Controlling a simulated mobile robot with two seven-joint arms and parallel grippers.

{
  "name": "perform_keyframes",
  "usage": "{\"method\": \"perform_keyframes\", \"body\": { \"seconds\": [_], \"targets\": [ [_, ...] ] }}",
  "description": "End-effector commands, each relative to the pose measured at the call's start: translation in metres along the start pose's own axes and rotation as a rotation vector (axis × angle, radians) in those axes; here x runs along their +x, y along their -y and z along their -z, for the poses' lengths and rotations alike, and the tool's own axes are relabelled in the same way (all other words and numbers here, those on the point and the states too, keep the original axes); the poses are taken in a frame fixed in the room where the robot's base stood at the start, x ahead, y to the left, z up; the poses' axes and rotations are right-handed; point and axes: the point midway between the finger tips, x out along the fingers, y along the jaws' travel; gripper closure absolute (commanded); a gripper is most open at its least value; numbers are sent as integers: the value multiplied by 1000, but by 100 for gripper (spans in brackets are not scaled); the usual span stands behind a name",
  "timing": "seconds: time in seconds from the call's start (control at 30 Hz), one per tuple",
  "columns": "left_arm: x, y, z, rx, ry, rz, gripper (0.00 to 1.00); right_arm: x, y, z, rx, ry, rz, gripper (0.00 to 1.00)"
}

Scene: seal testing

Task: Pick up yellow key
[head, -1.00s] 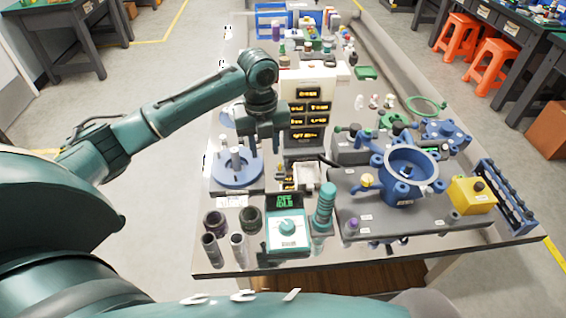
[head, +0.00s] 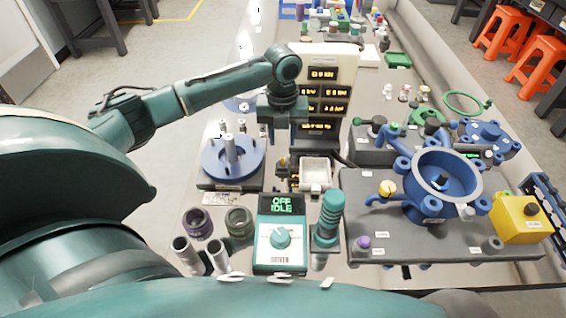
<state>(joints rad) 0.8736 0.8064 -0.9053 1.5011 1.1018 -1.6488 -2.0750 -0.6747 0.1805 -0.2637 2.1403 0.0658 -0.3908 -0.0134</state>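My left gripper (head: 282,140) points down above the workbench, between the blue round fixture (head: 234,158) and the stack of lit displays (head: 322,98). Its fingers look apart, with nothing visible between them. Small brass-coloured pieces (head: 283,163) stand just below it, beside a white tray (head: 316,172); they are too small to tell whether one is the yellow key. My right gripper is not in view.
A green control box (head: 281,240) reading OFF IDLE, a ribbed teal cylinder (head: 329,215) and dark cups (head: 240,220) stand at the front. A yellow box (head: 520,218) is at the right. Bench surface left of the displays is narrow.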

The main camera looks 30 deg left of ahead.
Motion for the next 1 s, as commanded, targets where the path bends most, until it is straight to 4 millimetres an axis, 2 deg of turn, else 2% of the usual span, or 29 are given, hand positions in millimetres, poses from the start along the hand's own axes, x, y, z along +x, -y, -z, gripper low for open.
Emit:
{"method": "perform_keyframes", "body": {
  "seconds": [0.23, 0.4, 0.53, 0.8, 1.0],
  "targets": [
    [20, 0, 2, 0, -2, -1, 66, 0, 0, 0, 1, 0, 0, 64],
    [46, 0, 5, -1, -2, -2, 66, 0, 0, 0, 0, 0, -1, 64],
    [60, 0, 5, -1, -1, -1, 66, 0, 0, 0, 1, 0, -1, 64],
    [63, 0, 4, 0, 1, -1, 66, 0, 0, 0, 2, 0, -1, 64],
    [62, 0, 4, 0, 1, -1, 82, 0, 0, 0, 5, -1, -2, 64]
  ]
}}
